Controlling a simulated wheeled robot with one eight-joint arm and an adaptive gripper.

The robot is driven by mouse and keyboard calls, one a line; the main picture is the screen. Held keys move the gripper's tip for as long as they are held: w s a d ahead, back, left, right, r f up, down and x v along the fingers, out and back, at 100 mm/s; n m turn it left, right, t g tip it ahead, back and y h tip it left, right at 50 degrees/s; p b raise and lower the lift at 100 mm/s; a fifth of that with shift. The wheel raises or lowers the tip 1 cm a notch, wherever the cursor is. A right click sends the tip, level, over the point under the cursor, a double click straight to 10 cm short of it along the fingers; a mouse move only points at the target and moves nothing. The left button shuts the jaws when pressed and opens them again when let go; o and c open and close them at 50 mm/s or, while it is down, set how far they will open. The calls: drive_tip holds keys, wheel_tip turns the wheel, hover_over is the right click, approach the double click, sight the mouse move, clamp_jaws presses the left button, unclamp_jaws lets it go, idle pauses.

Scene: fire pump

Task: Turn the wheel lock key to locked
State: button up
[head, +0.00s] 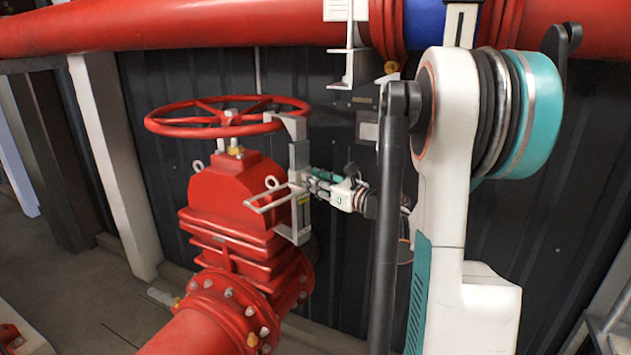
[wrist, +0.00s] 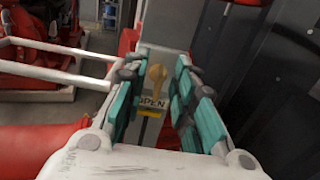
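The brass wheel lock key (wrist: 157,74) shows in the wrist view, upright above a label that reads OPEN (wrist: 152,103). It sits on the grey lock bracket (head: 300,158) beside the red handwheel (head: 228,118). My gripper (head: 312,181) points left at the bracket in the head view. In the wrist view my gripper (wrist: 163,68) is open, with one teal-padded finger on each side of the key. The key appears between the fingertips; I cannot tell whether either finger touches it. In the head view the key cannot be made out near my fingers.
The red valve body (head: 235,205) stands below the wheel. A white bar handle (head: 268,199) sticks out from the bracket. A large red pipe (head: 200,25) crosses above, and a dark ribbed wall (head: 335,270) is close behind. Open floor (head: 80,290) lies to the left.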

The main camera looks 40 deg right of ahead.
clamp_jaws()
drive_tip(key=shift+n, duration=0.4)
drive_tip(key=shift+a+f+n+b, duration=0.15)
drive_tip(key=shift+n+b, duration=0.95)
drive_tip(key=shift+n, duration=1.75)
drive_tip(key=shift+a+f+n+b, duration=0.2)
drive_tip(key=shift+n+b, duration=0.95)
drive_tip(key=shift+n, duration=1.75)
drive_tip(key=shift+a+f+n+b, duration=0.15)
drive_tip(key=shift+n+b, duration=0.95)
drive_tip(key=shift+n, duration=1.75)
drive_tip(key=shift+s, duration=0.1)
